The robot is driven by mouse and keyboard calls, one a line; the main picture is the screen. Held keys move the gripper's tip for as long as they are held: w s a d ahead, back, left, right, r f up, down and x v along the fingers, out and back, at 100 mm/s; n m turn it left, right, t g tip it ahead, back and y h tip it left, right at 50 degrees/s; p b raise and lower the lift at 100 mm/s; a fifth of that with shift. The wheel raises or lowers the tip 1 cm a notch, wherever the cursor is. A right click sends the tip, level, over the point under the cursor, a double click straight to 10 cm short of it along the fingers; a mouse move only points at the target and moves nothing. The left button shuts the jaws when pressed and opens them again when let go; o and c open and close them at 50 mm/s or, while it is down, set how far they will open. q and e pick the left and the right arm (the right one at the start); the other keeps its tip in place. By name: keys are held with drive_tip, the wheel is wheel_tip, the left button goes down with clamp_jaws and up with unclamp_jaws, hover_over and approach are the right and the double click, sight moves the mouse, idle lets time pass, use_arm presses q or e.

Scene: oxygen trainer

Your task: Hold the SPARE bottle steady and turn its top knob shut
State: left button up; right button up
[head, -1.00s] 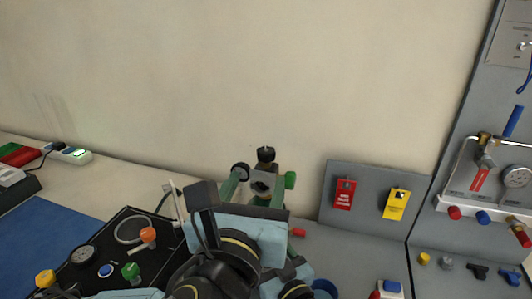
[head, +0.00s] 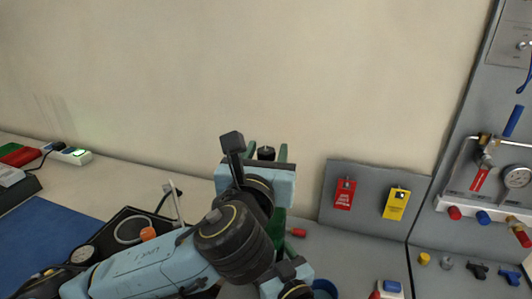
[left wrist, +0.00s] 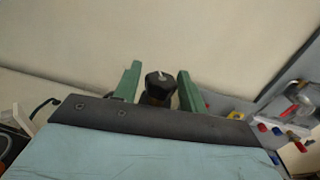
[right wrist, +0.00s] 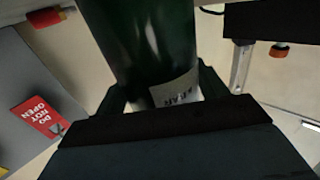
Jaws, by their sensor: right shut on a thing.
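The SPARE bottle shows in the right wrist view as a dark green cylinder (right wrist: 140,40) with a pale label, partly hidden, printed with its name. My right gripper (right wrist: 163,95) is shut on the bottle, a finger on each side. The bottle's black top knob (head: 266,153) shows in the head view between the green fingers of my left gripper (head: 267,152). In the left wrist view the knob (left wrist: 160,86) stands between the two fingers (left wrist: 158,85), with gaps visible on both sides. The left gripper is open. My left arm hides most of the bottle in the head view.
A grey board with a red tag (head: 344,194) and a yellow tag (head: 396,203) stands right of the bottle. A panel with a gauge (head: 517,178) is at far right. A black tray (head: 127,222) lies left, partly behind my left arm. The wall behind is bare.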

use_arm(q)
drive_tip(key=c, duration=0.7)
drive_tip(key=shift+a+m+g+h, duration=0.1)
drive_tip(key=shift+m+g+h, duration=0.5)
drive_tip(key=shift+m+h, duration=1.05)
drive_tip(key=shift+m+g+h, duration=0.75)
drive_tip(key=shift+g+h, duration=0.05)
drive_tip(key=shift+h, duration=0.95)
drive_tip(key=o, duration=1)
drive_tip(key=v, duration=0.7)
drive_tip(key=shift+s, duration=0.25)
